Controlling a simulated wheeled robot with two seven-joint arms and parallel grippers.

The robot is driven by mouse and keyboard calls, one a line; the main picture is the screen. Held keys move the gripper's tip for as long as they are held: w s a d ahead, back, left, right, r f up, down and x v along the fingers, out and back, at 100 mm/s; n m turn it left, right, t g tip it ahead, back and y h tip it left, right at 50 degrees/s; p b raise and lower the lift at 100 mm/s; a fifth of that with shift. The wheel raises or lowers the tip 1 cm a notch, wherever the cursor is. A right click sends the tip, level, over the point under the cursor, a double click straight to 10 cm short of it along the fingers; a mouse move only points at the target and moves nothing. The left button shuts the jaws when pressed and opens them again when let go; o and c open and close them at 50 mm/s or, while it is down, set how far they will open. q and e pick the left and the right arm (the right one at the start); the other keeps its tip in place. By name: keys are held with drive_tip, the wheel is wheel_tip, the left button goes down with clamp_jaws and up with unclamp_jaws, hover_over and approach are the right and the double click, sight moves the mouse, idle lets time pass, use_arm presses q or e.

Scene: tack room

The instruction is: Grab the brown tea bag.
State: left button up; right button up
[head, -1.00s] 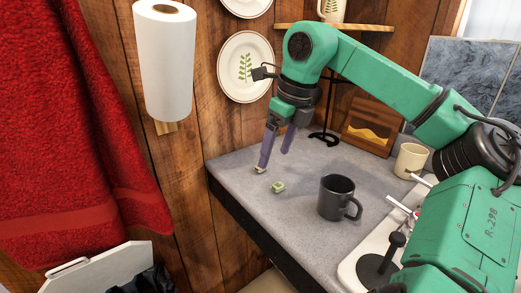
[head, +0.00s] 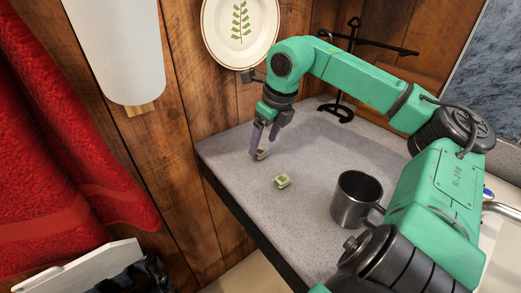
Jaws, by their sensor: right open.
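A small brownish packet, which looks like the brown tea bag (head: 262,155), lies on the grey counter near its left edge. My right gripper (head: 264,146) reaches down over it with two purple fingers, open. The fingertips are right at the packet and partly hide it; I cannot tell whether they touch it. A green and white tea bag (head: 282,181) lies a little in front of it and to the right, apart from the fingers. My left gripper is not in view.
A dark metal mug (head: 352,203) stands on the counter (head: 230,185) to the right. A black metal stand (head: 342,100) is behind my right arm. A paper towel roll (head: 117,50) and a plate (head: 240,30) hang on the wood wall. A red towel (head: 50,150) hangs at left.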

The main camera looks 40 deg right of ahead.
sight(261, 150)
drive_tip(key=shift+x, duration=1.25)
drive_tip(key=shift+w+a+f, duration=0.1)
drive_tip(key=shift+f, duration=0.15)
clamp_jaws()
drive_tip(key=shift+r, duration=0.15)
